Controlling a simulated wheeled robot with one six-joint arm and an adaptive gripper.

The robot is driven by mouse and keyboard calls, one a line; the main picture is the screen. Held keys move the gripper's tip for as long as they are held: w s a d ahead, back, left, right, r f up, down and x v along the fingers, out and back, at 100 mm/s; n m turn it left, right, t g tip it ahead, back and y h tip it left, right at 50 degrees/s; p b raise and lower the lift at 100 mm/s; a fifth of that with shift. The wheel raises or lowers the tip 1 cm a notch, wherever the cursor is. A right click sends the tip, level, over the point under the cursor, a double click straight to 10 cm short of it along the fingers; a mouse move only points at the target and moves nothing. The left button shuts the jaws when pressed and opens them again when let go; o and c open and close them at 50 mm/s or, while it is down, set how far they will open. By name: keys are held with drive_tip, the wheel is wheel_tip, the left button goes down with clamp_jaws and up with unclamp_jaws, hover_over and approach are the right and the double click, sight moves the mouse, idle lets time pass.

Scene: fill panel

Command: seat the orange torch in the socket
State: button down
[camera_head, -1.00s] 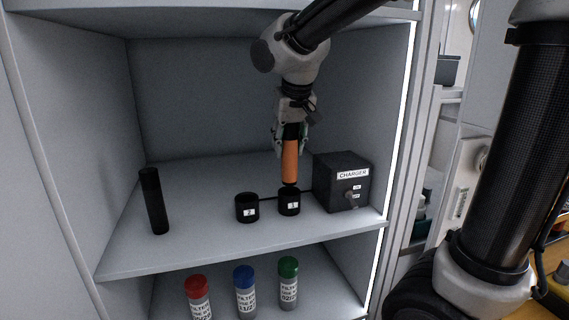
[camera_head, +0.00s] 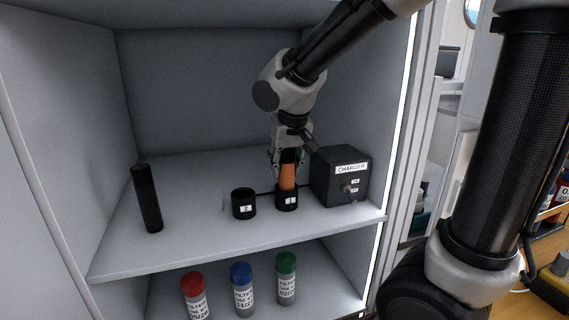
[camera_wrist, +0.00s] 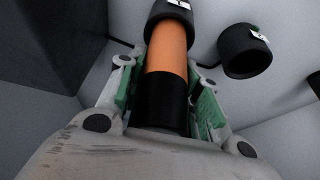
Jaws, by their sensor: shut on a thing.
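The orange torch (camera_head: 287,178) stands upright with its lower end inside the black socket marked 1 (camera_head: 286,202). My gripper (camera_head: 288,158) is shut on the torch's black upper part, above the socket. In the wrist view the torch (camera_wrist: 166,50) runs from between the green-padded fingers (camera_wrist: 164,95) into the mouth of the socket (camera_wrist: 172,12). How deep the torch sits inside is hidden by the socket wall. The socket marked 2 (camera_head: 243,209) is empty and stands just to the left; it also shows in the wrist view (camera_wrist: 243,50).
A dark charger box (camera_head: 340,177) with a knob stands close to the right of socket 1. A black torch-like cylinder (camera_head: 147,198) stands at the shelf's left. Red, blue and green capped filter bottles (camera_head: 243,290) stand on the shelf below. The shelf (camera_head: 190,225) is clear between the cylinder and socket 2.

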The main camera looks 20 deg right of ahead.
drive_tip(key=c, duration=1)
unclamp_jaws()
drive_tip(key=shift+s+r, duration=0.1)
drive_tip(key=shift+r, duration=0.35)
drive_tip(key=v, duration=0.6)
drive_tip(key=shift+s+r, duration=0.2)
drive_tip(key=shift+r, duration=0.15)
